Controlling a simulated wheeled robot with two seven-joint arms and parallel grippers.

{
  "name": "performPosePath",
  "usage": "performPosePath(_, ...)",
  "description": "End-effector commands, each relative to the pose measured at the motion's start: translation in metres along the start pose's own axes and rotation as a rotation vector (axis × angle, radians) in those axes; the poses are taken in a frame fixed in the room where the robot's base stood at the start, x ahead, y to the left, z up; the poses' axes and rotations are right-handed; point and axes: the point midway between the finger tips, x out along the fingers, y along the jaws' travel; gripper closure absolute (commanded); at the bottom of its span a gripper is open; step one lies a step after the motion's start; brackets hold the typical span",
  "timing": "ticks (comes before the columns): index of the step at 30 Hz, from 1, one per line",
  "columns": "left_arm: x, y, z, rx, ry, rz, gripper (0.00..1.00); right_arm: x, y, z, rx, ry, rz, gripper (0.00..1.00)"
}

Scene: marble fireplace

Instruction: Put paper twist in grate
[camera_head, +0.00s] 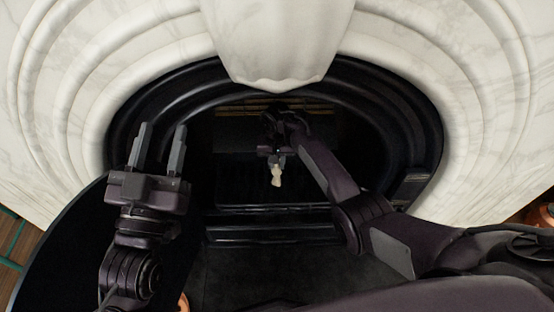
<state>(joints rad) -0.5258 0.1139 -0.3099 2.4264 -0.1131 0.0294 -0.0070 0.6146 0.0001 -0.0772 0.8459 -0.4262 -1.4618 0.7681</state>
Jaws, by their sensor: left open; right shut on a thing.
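The paper twist (277,177) is a small cream-white piece inside the fireplace opening, hanging below my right gripper (275,160). My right gripper is shut on it. The arm reaches in from the right, under the marble arch. The grate (265,208) is black, with a dark front bar below the twist. The twist shows above the dark grate area; I cannot tell whether it touches the grate. My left gripper (160,140) is open and empty, its two grey fingers pointing up at the left of the opening.
The white marble surround (70,90) curves around the black iron arch, and its keystone (275,40) overhangs the opening just above my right arm. A dark hearth (240,275) lies in front. Copper-coloured objects show in part at the right edge (540,212) and bottom left.

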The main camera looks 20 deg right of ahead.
Motion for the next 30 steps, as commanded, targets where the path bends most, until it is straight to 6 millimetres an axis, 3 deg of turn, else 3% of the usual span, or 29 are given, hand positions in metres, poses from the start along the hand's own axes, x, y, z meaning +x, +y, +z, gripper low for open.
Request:
performPosePath(5, 0.001, -0.001, -0.004, 0.001, 0.023, 0.000, 0.56, 0.003, 0.000, 0.000, 0.000, 0.000, 0.001, 0.99)
performPosePath(6, 0.001, -0.001, -0.005, 0.001, 0.025, 0.000, 0.56, 0.003, 0.000, 0.000, 0.000, 0.000, 0.001, 0.77)
performPosePath(11, 0.001, -0.001, -0.004, 0.001, 0.024, 0.000, 0.56, 0.003, 0.000, 0.000, 0.000, 0.000, 0.000, 0.56)
performPosePath(23, 0.002, -0.001, -0.001, 0.001, -0.001, 0.001, 0.56, -0.006, -0.001, -0.001, -0.001, 0.001, -0.002, 0.56)
performPosePath(30, -0.004, -0.003, 0.059, -0.017, -0.249, -0.002, 0.56, -0.022, -0.001, 0.000, -0.001, 0.001, -0.001, 0.56)
